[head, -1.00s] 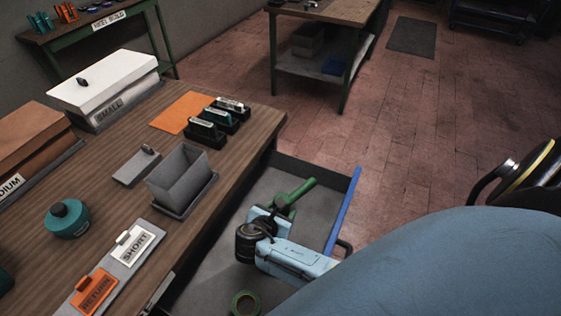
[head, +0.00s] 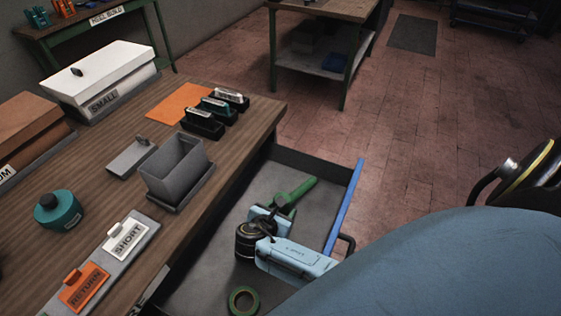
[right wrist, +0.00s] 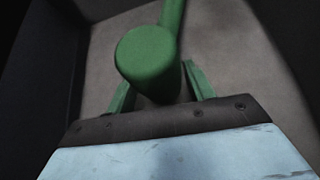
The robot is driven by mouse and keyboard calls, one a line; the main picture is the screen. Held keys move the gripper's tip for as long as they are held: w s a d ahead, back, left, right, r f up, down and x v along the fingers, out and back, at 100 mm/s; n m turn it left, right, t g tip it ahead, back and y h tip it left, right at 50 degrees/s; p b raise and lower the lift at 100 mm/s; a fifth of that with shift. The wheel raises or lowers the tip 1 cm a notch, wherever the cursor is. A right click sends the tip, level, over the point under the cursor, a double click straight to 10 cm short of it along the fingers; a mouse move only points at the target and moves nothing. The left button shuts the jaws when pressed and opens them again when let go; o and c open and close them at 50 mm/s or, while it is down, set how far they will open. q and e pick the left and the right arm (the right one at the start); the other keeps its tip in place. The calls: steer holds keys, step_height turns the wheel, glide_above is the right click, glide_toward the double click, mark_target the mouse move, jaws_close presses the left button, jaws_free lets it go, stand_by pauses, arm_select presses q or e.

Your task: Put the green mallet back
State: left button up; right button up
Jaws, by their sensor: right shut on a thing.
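The green mallet (head: 301,191) is within the open grey drawer (head: 315,160) in the head view. My right gripper (head: 286,207) is shut on the mallet there. In the right wrist view the round green end of the mallet (right wrist: 148,54) sits between the two green fingers of the right gripper (right wrist: 160,85), with a green bar running up behind it. I cannot tell whether the mallet touches the drawer floor. My arm and wrist hide part of it in the head view. My left gripper is not in view.
A green tape roll (head: 243,300) lies in the drawer. The drawer's blue front edge (head: 343,207) is right of the mallet.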

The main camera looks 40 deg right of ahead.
steer(key=shift+s+f+b, duration=0.1)
steer(key=shift+f+b, duration=0.2)
steer(key=shift+f, duration=0.35)
